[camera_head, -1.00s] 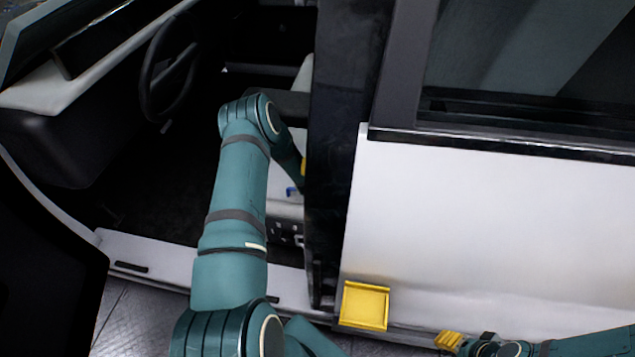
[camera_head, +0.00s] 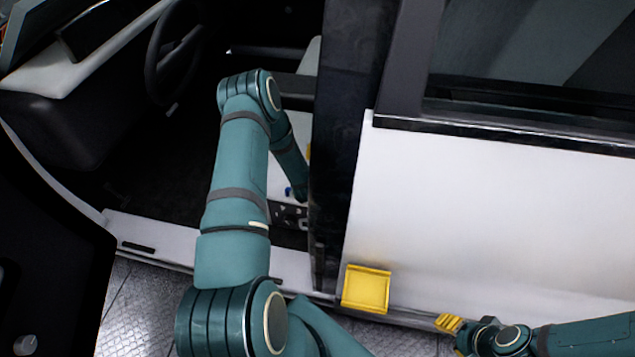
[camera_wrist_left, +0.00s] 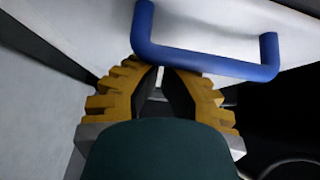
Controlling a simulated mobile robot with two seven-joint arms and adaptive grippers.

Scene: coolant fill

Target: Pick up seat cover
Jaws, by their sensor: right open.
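The seat cover (camera_wrist_left: 240,25) is a pale panel with a blue handle (camera_wrist_left: 210,62), seen close up in the left wrist view. The yellow fingers of my left gripper (camera_wrist_left: 163,75) are at the left part of the handle. Their tips are near each other, and the bar hides part of them, so I cannot tell whether they grip it. In the head view my left arm reaches into the cab; a bit of the pale cover (camera_head: 277,183) shows beside the forearm, and the pillar hides much of the rest. My right gripper (camera_head: 449,323) is open and empty at the lower right.
A dark door pillar (camera_head: 345,150) stands right beside my left forearm. The white door panel (camera_head: 480,215) fills the right. A yellow square piece (camera_head: 367,289) sits at its lower corner. The steering wheel (camera_head: 170,55) is at upper left; the cab floor is open.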

